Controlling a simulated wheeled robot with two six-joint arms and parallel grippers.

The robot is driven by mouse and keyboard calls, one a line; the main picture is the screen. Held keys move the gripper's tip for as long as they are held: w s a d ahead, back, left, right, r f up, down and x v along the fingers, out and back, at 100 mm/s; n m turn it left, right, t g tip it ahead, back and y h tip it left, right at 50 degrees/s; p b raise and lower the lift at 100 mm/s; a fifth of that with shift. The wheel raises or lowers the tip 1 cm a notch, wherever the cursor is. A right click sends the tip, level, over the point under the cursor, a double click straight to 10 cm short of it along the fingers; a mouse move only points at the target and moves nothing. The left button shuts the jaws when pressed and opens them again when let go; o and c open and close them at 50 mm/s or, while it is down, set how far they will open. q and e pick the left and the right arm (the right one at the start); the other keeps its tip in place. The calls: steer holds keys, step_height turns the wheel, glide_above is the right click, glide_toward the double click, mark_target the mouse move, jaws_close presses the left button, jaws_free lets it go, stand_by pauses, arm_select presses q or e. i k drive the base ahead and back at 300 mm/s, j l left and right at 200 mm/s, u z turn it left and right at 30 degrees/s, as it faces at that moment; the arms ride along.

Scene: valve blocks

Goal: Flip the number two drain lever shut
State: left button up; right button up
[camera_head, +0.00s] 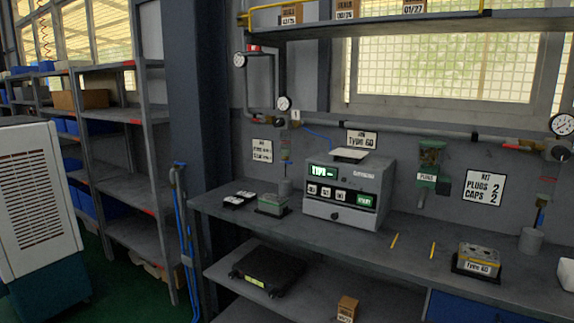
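Neither of my grippers shows in the head view. At the right edge, a pipe valve (556,150) sits below a round gauge (562,125), with a red handle (513,145) lying roughly level to its left. Below it, a thin line with a blue part (541,214) runs down to a grey cup (531,240) on the bench. A similar line on the left ends above another grey cup (285,187); a small plate by that left valve seems to read 1. I cannot make out a number two mark or tell which part is the drain lever.
The bench (410,250) holds a grey tester box (345,195), a valve block (272,204) on the left and another block (479,261) marked Type 60. Shelving (115,190) and a white cooler (38,200) stand at left.

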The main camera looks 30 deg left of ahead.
mark_target(541, 217)
steer(key=i+l, duration=0.1)
steer(key=i, duration=1.2)
steer(key=l+z, duration=0.05)
steer(key=l, duration=0.05)
